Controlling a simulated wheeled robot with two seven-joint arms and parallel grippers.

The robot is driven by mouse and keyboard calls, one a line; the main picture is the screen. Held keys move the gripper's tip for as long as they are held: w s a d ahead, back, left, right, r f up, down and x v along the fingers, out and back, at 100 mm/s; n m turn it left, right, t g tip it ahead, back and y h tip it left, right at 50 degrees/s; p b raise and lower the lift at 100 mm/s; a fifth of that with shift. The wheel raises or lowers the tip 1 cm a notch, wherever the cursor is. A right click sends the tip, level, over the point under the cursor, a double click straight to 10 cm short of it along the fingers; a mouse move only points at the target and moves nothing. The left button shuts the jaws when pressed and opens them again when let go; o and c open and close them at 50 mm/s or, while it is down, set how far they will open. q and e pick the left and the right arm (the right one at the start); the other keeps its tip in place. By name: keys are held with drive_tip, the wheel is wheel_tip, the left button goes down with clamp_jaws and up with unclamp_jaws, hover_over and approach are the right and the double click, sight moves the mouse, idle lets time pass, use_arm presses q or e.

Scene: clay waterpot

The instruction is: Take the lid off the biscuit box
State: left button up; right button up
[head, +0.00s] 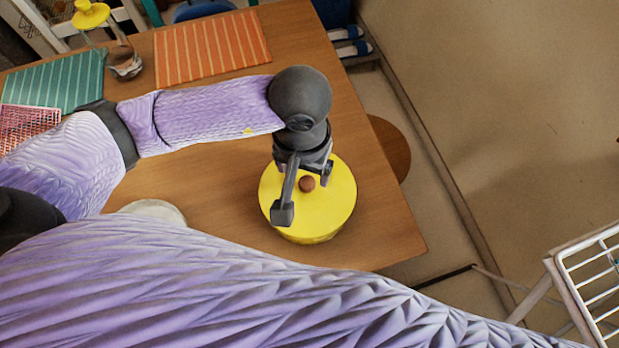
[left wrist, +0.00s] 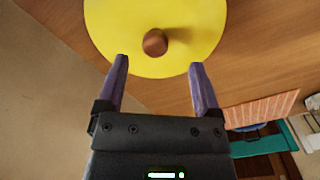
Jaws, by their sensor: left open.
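The biscuit box (head: 312,237) is a round yellow box standing on the wooden table near its right corner. Its flat yellow lid (head: 335,205) is on top, with a round brown knob (head: 307,184) in the middle. In the left wrist view the lid (left wrist: 110,30) fills the top, with the knob (left wrist: 155,42) just beyond the fingertips and between their lines. My left gripper (head: 303,195) is open and empty, over the lid; it also shows in the left wrist view (left wrist: 159,65). The gripper hides part of the lid in the head view. My right gripper is not in view.
The wooden table (head: 220,200) has an orange striped mat (head: 212,48), a teal striped mat (head: 60,80) and a pale round dish (head: 153,211), partly hidden by my arm. A white wire rack (head: 590,275) stands at the lower right.

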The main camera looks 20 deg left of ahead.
sight(307, 183)
use_arm(q)
drive_tip(key=f, duration=0.1)
drive_tip(key=f+b, duration=0.1)
drive_tip(key=f, duration=0.3)
drive_tip(key=shift+d+f, duration=0.15)
drive_tip(key=shift+d, duration=0.1)
drive_tip(key=shift+f, duration=0.2)
drive_tip(key=c, duration=1.1)
clamp_jaws()
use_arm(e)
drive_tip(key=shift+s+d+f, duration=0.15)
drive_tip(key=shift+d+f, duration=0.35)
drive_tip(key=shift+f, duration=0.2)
